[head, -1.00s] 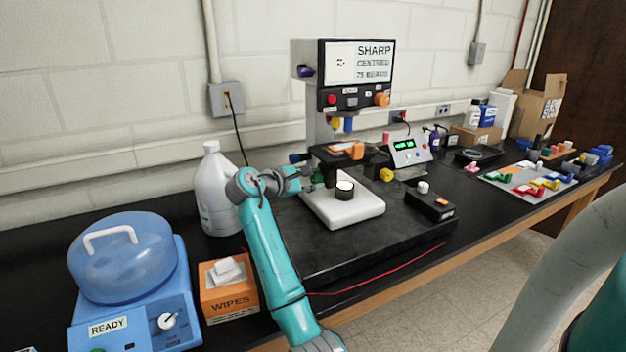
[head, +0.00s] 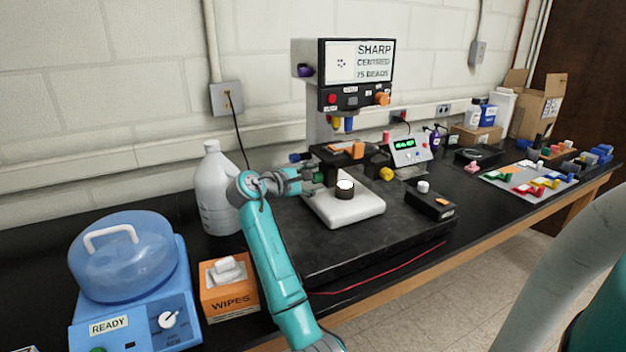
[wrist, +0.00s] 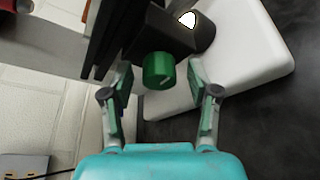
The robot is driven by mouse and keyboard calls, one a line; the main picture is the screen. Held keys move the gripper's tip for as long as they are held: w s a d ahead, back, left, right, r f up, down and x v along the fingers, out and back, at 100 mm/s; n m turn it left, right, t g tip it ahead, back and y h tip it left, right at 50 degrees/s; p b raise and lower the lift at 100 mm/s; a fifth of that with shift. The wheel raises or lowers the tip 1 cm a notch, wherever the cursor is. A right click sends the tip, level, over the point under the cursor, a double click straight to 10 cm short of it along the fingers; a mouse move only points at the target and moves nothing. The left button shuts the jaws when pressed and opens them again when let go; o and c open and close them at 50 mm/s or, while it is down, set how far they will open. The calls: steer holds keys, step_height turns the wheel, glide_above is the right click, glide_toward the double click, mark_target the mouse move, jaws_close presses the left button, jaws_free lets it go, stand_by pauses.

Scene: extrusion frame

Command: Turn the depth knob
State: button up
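The microscope (head: 321,122) stands on the dark slab, with a screen on top reading "SHARP", "CENTRED" and "75 BEADS". A green knob (wrist: 158,70) sticks out of its lower body in the wrist view. My gripper (wrist: 159,76) is open, with one finger on each side of this knob and a visible gap to both. In the head view my gripper (head: 313,179) is at the left of the microscope, and it largely hides the green knob. No label naming the depth knob is readable.
Other knobs are blue (head: 295,157), yellow (head: 386,174), purple (head: 305,70) and orange (head: 382,99). A white jug (head: 213,190), an orange wipes box (head: 229,290) and a blue centrifuge (head: 130,265) stand left. A small black box (head: 430,205) sits right.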

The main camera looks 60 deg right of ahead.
steer(key=v, duration=1.2)
stand_by(3.1)
